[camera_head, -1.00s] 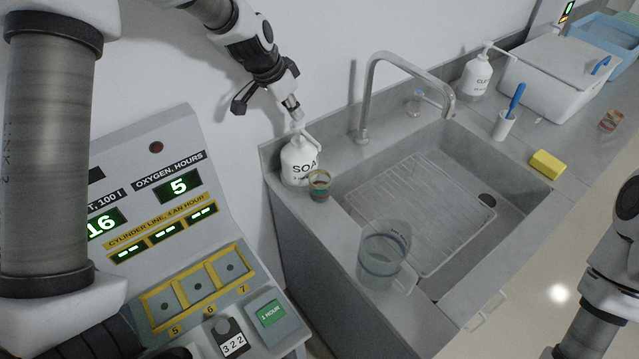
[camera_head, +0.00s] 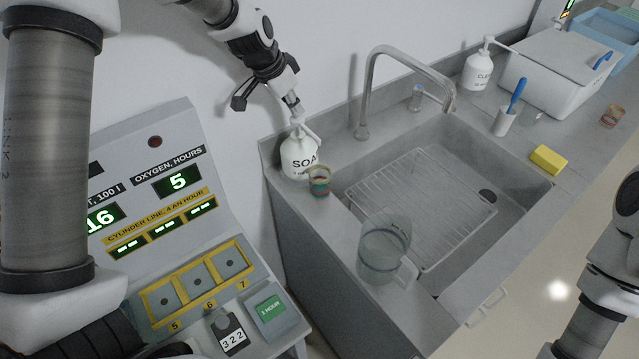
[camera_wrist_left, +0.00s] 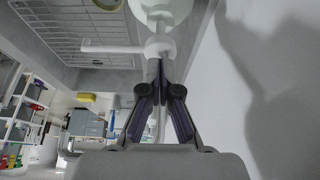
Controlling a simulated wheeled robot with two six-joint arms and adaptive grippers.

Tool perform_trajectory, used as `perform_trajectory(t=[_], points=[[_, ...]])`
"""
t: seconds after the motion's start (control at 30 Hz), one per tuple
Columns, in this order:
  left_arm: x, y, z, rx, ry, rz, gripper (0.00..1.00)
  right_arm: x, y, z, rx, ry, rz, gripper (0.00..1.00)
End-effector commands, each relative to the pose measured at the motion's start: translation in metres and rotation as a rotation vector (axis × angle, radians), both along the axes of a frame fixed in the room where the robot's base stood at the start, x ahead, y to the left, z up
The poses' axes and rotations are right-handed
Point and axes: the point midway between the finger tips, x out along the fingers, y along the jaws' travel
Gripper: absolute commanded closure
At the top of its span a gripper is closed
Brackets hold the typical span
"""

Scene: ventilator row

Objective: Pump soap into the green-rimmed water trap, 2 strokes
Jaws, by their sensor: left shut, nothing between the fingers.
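The white soap pump bottle (camera_head: 299,158) stands upright at the sink counter's left back corner. Its spout points forward and right. A small clear cup with coloured bands, green among them, the water trap (camera_head: 319,181), stands close in front of the bottle, roughly below the spout. My left gripper (camera_head: 294,106) is shut and empty, its tips pointing down at the pump head. In the left wrist view the closed fingertips (camera_wrist_left: 160,64) are at the white pump head (camera_wrist_left: 158,46); whether they touch cannot be told. My right gripper is outside the view.
A clear jug (camera_head: 383,252) stands on the sink's front left rim. The tap (camera_head: 366,95) arches over the sink. A second pump bottle (camera_head: 478,72), brush cup (camera_head: 504,122) and yellow sponge (camera_head: 547,159) are farther right. The control panel (camera_head: 150,215) stands left.

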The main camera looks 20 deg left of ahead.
Motion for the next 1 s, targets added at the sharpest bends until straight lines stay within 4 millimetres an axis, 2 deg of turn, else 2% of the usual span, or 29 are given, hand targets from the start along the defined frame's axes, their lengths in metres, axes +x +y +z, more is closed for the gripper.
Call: perform_trajectory(t=[0.63, 0.87, 1.0], points=[[-0.001, 0.0, -0.026, -0.001, 0.003, 0.0, 1.0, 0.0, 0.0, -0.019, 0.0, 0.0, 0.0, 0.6], [-0.001, 0.0, -0.024, -0.001, 0.004, 0.0, 1.0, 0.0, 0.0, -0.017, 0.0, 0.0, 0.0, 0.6], [-0.001, 0.0, -0.016, 0.0, 0.005, -0.001, 1.0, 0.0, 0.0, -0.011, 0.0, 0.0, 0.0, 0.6]])
